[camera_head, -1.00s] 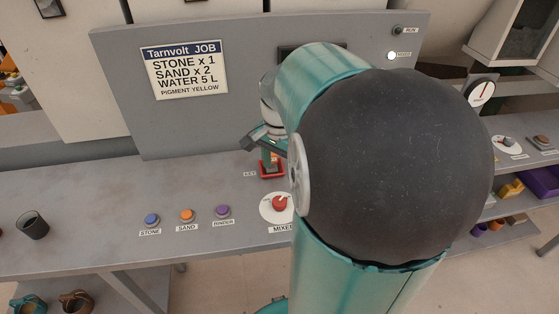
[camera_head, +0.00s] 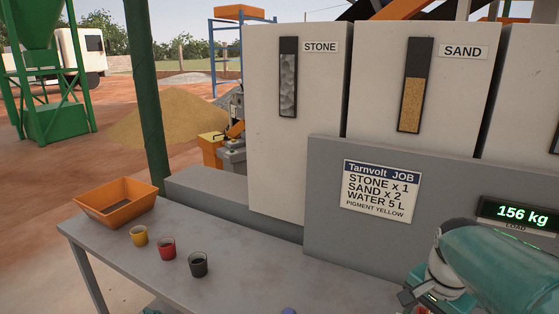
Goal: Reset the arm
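My arm, teal with a white wrist, enters at the lower right. My gripper (camera_head: 408,298) shows small and dark at the bottom edge, in front of the grey panel (camera_head: 325,222). It is partly cut off by the frame, and I cannot tell whether its fingers are open or shut. No held object can be made out. The job card (camera_head: 381,190) on the panel reads stone x 1, sand x 2, water 5 L, pigment yellow. The load display (camera_head: 520,214) reads 156 kg.
The grey bench (camera_head: 190,280) holds an orange tray (camera_head: 118,199) and yellow (camera_head: 139,236), red (camera_head: 167,248) and black (camera_head: 198,264) cups. A blue button (camera_head: 288,311) barely shows. Stone (camera_head: 270,150) and sand (camera_head: 400,150) bins stand behind. The bench between cups and arm looks clear.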

